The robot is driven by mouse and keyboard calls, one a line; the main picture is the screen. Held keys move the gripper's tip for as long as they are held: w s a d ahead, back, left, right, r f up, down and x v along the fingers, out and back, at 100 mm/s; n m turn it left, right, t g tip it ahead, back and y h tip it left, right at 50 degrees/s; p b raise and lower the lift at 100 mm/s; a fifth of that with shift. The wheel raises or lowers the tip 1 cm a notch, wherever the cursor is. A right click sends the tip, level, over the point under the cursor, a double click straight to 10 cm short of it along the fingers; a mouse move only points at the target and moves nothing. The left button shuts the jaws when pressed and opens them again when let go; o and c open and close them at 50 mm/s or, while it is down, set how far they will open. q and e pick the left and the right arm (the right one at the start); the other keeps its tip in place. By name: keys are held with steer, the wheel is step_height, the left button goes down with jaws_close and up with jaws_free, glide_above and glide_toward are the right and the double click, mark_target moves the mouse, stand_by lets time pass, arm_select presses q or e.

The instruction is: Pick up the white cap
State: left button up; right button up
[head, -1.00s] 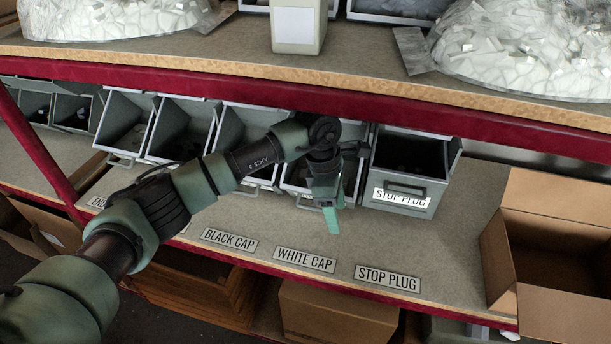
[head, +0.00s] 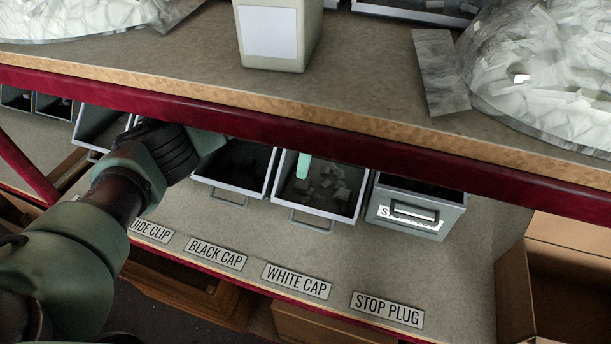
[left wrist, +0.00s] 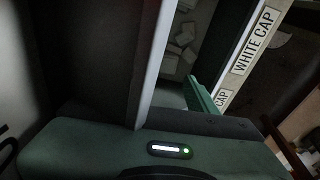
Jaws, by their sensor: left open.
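Pale caps (head: 332,187) lie loose in the open grey bin (head: 325,212) behind the WHITE CAP label (head: 296,281). In the left wrist view, pale pieces (left wrist: 178,45) show dimly inside the bin. My left gripper (head: 303,167) is open, with one green finger showing at the bin's mouth, above the caps. The rest of the gripper is hidden behind the red shelf edge. The left wrist view shows one green finger (left wrist: 200,97) beside the bin's pale rim. I see nothing held. My right gripper is not in view.
The red-edged upper shelf (head: 330,141) hangs close over the bins. The STOP PLUG bin (head: 416,212) stands to the right and a dark bin (head: 236,175) to the left. A cardboard box (head: 565,265) is at the right. The ledge before the bins is clear.

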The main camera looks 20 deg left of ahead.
mark_target(302, 182)
arm_select(q)
steer(key=shift+s+a+f, duration=0.1)
steer(key=shift+s+f, duration=0.1)
steer(key=shift+f, duration=0.25)
steer(key=f+p, duration=0.1)
steer(key=s+f+p, duration=0.1)
steer(key=shift+a+f, duration=0.1)
steer(key=shift+f, duration=0.2)
step_height(302, 182, down, 3)
steer(key=shift+w+a+r+p, duration=0.1)
steer(key=shift+a+r+p, duration=0.05)
steer(key=shift+p, duration=0.45)
steer(key=shift+f, duration=0.4)
jaws_close()
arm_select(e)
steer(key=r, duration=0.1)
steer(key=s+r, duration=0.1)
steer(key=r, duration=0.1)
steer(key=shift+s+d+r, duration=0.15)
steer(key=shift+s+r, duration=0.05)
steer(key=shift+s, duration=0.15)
